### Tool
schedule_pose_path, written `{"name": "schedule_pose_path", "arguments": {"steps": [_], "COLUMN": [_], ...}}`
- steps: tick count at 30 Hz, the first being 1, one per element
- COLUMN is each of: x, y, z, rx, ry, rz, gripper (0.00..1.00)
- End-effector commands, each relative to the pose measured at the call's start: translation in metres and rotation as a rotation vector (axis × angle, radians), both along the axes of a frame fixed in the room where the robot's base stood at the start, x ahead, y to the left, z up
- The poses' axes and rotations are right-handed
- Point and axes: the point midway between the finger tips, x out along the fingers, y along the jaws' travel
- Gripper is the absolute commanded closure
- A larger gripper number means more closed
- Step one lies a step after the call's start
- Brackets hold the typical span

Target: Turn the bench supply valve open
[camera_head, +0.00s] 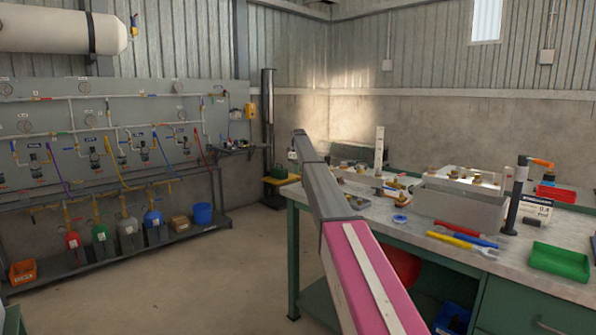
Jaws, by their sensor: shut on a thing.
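My arm reaches from the bottom of the picture towards the far left end of the bench, and I cannot make out my gripper's jaws or anything in them. No part is clearly marked as the bench supply valve. An upright black pipe (515,198) stands on the right of the bench, with an orange lever-like piece (542,163) pointing right at its top. A white display box (535,208) is beside it. On the wall panel (105,105), pipes with gauges and small coloured handles show, too small to read their positions.
The workbench (390,228) holds a grey box (460,208), a green tray (560,261), a red tray (556,194) and several hand tools. Buckets and small cylinders stand on a low rack at left. The floor (190,280) between rack and bench is clear.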

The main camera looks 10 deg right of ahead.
Motion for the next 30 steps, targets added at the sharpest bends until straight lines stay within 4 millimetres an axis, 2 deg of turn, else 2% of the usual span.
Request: {"name": "schedule_pose_path", "arguments": {"steps": [6, 7, 9, 22, 26, 30], "x": [0.001, 0.001, 0.001, 0.001, 0.001, 0.001], "y": [-0.001, -0.001, -0.001, 0.0, 0.0, 0.0], "z": [0.001, 0.001, 0.001, 0.005, 0.017, 0.04], "rx": [-0.001, -0.001, -0.001, 0.0, 0.0, 0.0], "ry": [-0.003, -0.003, -0.003, -0.001, -0.001, -0.003], "rz": [-0.006, -0.006, -0.005, -0.002, -0.002, -0.002], "gripper": [1.0, 0.79, 0.56, 0.56, 0.56, 0.56]}}
